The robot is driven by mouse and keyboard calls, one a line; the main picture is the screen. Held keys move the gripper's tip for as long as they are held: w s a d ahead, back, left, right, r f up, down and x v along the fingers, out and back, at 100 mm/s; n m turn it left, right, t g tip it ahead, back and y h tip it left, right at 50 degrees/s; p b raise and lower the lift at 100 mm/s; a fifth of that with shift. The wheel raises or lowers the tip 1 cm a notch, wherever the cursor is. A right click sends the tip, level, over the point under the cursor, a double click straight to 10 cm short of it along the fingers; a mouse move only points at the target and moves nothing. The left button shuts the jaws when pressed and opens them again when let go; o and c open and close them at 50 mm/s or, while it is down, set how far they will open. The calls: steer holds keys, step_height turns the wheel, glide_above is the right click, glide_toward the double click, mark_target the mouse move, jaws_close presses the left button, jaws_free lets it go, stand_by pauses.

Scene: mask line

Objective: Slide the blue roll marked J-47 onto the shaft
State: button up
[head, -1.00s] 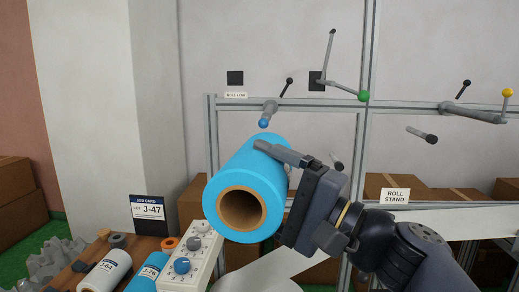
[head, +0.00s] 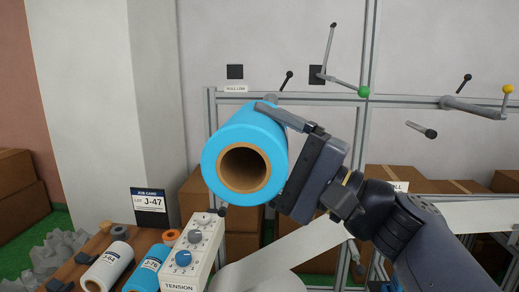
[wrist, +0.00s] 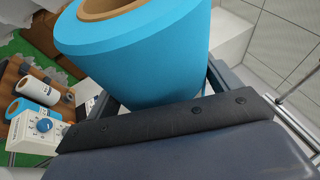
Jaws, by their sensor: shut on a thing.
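The blue roll (head: 250,122) has a tan cardboard core whose open end faces me. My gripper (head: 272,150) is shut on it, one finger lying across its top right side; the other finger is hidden. No lot mark shows on this roll. The wrist view also shows the blue roll (wrist: 150,60) between the fingers. The shaft (head: 271,98) is mostly hidden behind the roll, with only a grey bit showing above its far end, under the ROLL LOW sign. Its blue tip is hidden, and I cannot tell whether it is inside the core.
A job card (head: 149,203) reads LOT J-47. Below stand a white roll J-64 (head: 107,268), a blue roll J-76 (head: 151,270) and a TENSION box (head: 194,258). Other frame bars include one with a green tip (head: 364,91) and one with a yellow tip (head: 508,89).

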steer(key=shift+w, duration=0.55)
stand_by(0.4)
steer(key=shift+d, duration=0.1)
steer(key=shift+w+b, duration=0.5)
steer(key=shift+w, duration=1.95)
steer(key=shift+w+d, duration=0.15)
steer(key=shift+w, duration=2.35)
steer(key=shift+w+d+p, duration=0.1)
steer(key=shift+w+p, duration=0.4)
steer(key=shift+w, duration=2)
